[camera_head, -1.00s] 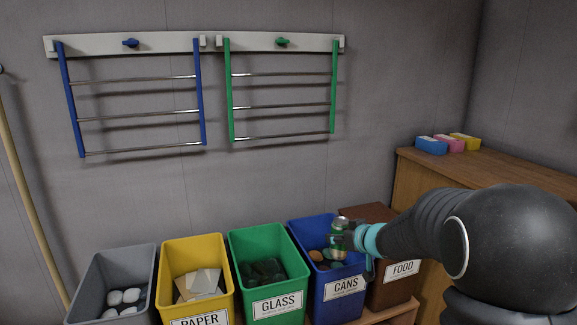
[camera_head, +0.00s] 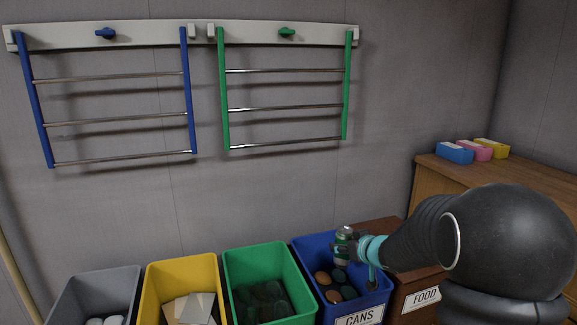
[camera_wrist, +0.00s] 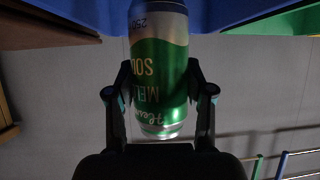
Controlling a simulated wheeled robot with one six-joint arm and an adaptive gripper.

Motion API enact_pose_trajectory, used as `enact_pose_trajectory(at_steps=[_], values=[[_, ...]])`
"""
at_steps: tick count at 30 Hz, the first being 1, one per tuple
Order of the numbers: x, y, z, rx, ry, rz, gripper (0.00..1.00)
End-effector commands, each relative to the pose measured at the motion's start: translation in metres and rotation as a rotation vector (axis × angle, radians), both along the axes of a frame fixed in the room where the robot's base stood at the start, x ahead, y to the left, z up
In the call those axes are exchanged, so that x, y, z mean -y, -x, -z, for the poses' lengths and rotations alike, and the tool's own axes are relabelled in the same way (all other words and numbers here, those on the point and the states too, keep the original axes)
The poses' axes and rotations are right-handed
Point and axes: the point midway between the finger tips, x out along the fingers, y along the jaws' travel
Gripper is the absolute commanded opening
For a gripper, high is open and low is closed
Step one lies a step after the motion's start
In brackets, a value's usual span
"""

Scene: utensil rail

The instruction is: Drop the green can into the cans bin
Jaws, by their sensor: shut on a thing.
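The green can (camera_head: 343,243) is held in my gripper (camera_head: 347,250), above the right back part of the blue cans bin (camera_head: 369,304). In the wrist view the can (camera_wrist: 160,75) is green and silver with printed lettering, and my gripper's two fingers (camera_wrist: 159,95) are closed against its sides. The blue bin edge (camera_wrist: 225,18) shows behind the can there. Inside the cans bin lie several brown and dark green round items (camera_head: 335,286). The gripper partly covers the can in the head view.
The green glass bin (camera_head: 269,263) stands left of the cans bin, then the yellow bin (camera_head: 181,274) and grey bin (camera_head: 95,290). The brown food bin (camera_head: 416,284) stands at right. Rails (camera_head: 287,107) hang on the wall. A wooden cabinet (camera_head: 430,180) carries small coloured boxes (camera_head: 472,151).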

Motion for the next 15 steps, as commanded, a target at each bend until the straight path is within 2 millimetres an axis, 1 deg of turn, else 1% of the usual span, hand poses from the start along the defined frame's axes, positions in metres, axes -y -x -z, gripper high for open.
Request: enact_pose_trajectory(at_steps=[1,4,15], values=[[-0.0006,0.0,0.0086,0.0,0.0,-0.001,0.38],[-0.0014,0.0,0.013,0.0,0.0,-0.002,0.38],[-0.0027,0.0,0.014,0.0,-0.001,-0.003,0.38]])
